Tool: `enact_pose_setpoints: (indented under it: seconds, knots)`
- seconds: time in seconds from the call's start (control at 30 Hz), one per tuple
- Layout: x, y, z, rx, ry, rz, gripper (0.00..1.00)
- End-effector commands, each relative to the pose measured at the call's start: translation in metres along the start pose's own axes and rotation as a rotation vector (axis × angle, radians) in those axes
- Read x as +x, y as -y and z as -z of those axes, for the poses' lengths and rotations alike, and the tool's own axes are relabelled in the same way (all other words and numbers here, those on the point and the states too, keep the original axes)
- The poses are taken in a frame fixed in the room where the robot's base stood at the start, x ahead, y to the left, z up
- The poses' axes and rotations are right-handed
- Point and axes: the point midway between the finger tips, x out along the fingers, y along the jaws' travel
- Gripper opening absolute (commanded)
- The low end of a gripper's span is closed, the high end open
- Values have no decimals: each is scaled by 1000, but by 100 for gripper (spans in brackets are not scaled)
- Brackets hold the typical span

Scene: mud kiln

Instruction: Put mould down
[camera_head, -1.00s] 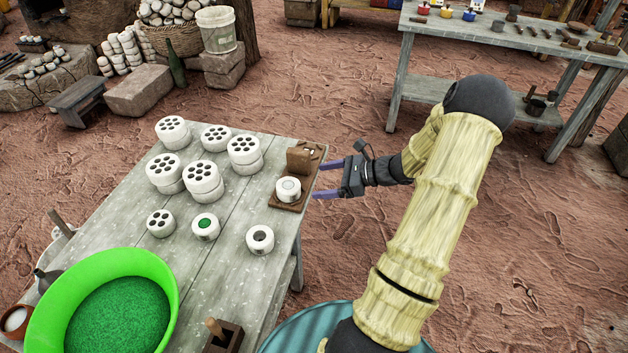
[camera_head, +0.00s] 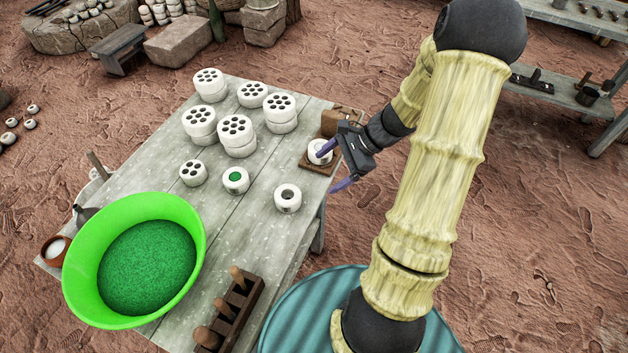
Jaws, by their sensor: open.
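My gripper (camera_head: 336,169) is open at the right edge of the grey wooden table (camera_head: 255,222). One purple finger overlaps a small white round mould (camera_head: 318,150) in the picture; the other finger hangs lower, out past the table edge. I cannot tell whether the finger touches the mould. This mould sits on a brown wooden stand (camera_head: 312,165) with an upright block at its back, partly hidden by my gripper. Two more small moulds stand nearer on the table, one with green filling (camera_head: 235,177) and one with a dark round centre (camera_head: 288,194).
Several white moulds with dark holes (camera_head: 236,128) stand at the table's far part, some stacked. A small holed mould (camera_head: 193,172) stands alone. A green basin (camera_head: 82,275) of green grains and a rack of wooden-handled tools (camera_head: 232,310) take the near side. The table's middle is mostly clear.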

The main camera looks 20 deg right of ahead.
Motion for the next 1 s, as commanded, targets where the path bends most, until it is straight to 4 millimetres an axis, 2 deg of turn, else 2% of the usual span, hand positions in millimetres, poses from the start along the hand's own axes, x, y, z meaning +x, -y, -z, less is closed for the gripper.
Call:
enact_pose_setpoints:
  seconds: [0.03, 0.3, 0.6, 0.77, 1.0]
  knots:
    - [4, -9, -15, -109, -60, -66, 84]
    - [4, -50, -62, -701, -332, -343, 84]
    - [-10, -72, -112, -1384, -538, -523, 84]
    - [-13, -76, -125, -1568, -579, -550, 84]
    - [-13, -76, -126, -1585, -582, -554, 84]
